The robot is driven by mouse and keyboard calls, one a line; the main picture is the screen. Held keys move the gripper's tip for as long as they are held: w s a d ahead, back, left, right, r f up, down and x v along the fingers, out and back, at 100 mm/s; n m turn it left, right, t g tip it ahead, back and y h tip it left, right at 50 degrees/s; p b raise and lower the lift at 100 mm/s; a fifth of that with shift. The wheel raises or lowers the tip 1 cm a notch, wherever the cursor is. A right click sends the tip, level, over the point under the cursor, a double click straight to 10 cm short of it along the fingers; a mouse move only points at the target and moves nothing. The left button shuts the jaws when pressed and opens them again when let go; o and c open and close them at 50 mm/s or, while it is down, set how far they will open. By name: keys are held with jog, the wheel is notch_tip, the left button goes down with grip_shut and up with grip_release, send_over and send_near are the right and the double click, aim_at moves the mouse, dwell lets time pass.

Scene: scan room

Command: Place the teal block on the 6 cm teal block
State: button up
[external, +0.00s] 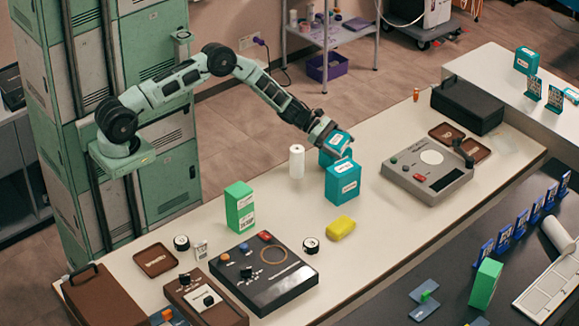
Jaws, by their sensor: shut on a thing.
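My gripper (331,138) is shut on a teal block (331,157) with a white label on its top, over the middle of the long pale counter. Another teal block (342,185), also white-labelled, stands upright on the counter just in front of the held block and partly covers it. I cannot tell whether the two touch or how high the held block is above the counter. A third teal block (526,61) stands on the side counter at the far right. The picture does not show which block is the 6 cm one.
A white roll (297,161) stands close left of the held block. A green box (240,206), a yellow sponge-like item (341,227) and a grey control panel (428,172) are nearby. A black console (264,274) lies farther front left. Some bare counter surrounds the blocks.

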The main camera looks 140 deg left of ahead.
aim_at(329, 137)
jog(key=shift+f, duration=0.1)
jog(key=shift+f, duration=0.1)
jog(key=o, duration=0.9)
jog(key=shift+c, duration=0.2)
jog(key=shift+r, duration=0.2)
jog(key=b+v, duration=0.2)
jog(key=v, duration=0.5)
jog(key=shift+s+d, duration=0.1)
jog(key=shift+s, duration=0.15)
jog(key=shift+w, duration=0.15)
